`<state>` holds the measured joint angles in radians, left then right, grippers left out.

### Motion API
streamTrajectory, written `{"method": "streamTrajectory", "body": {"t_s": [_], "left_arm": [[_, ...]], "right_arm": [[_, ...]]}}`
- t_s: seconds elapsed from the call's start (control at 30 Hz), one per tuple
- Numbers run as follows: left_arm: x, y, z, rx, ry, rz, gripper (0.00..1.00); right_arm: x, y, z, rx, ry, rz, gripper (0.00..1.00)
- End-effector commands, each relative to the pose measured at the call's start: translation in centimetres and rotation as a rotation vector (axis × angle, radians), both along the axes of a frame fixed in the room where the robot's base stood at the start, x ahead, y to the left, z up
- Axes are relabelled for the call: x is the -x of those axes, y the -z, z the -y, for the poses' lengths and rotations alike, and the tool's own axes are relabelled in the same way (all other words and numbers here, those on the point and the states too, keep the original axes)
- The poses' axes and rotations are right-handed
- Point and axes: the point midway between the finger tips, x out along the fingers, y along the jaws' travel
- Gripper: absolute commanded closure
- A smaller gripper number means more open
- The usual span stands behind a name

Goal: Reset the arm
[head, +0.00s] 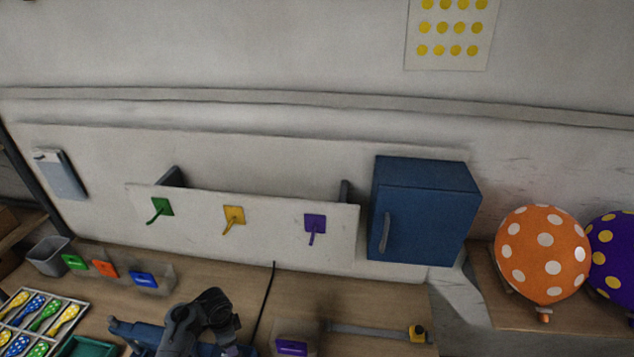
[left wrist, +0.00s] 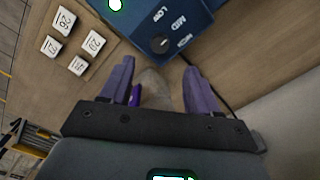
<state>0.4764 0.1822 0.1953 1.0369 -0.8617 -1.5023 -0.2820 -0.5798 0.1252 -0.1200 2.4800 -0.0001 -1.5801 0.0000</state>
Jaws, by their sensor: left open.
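My left gripper (left wrist: 158,66) shows in the left wrist view. Its two purple fingers are spread wide apart. A blue device (left wrist: 155,35) with a black dial marked LOW and MID lies just beyond the fingertips. A small purple thing (left wrist: 135,95) shows close to the left-hand finger; I cannot tell whether it touches it. Nothing is visibly gripped. In the head view a dark grey jointed form (head: 203,318) stands at the bottom edge; I cannot tell whether it is my arm. My right gripper is not in view.
Several white number blocks (left wrist: 78,66) lie beside the device.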

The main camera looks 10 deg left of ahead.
Motion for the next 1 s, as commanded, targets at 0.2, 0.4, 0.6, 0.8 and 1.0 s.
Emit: {"method": "streamTrajectory", "body": {"t_s": [0.2, 0.4, 0.6, 0.8, 1.0], "left_arm": [[4.0, 1.1, 0.7, -0.075, -0.118, 0.053, 0.39], [10.4, 0.1, 3.8, -0.103, -0.280, 0.151, 0.39], [17.8, -3.7, 8.2, -0.034, -0.450, 0.237, 0.39], [23.6, -8.3, 11.3, 0.068, -0.597, 0.277, 0.39], [26.5, -11.3, 12.7, 0.136, -0.685, 0.287, 0.39]], "right_arm": [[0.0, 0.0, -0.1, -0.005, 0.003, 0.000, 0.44], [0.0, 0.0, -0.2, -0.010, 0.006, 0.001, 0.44], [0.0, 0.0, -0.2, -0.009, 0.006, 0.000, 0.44], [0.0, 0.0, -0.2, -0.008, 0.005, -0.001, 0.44], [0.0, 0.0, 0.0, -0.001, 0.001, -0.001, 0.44]]}}
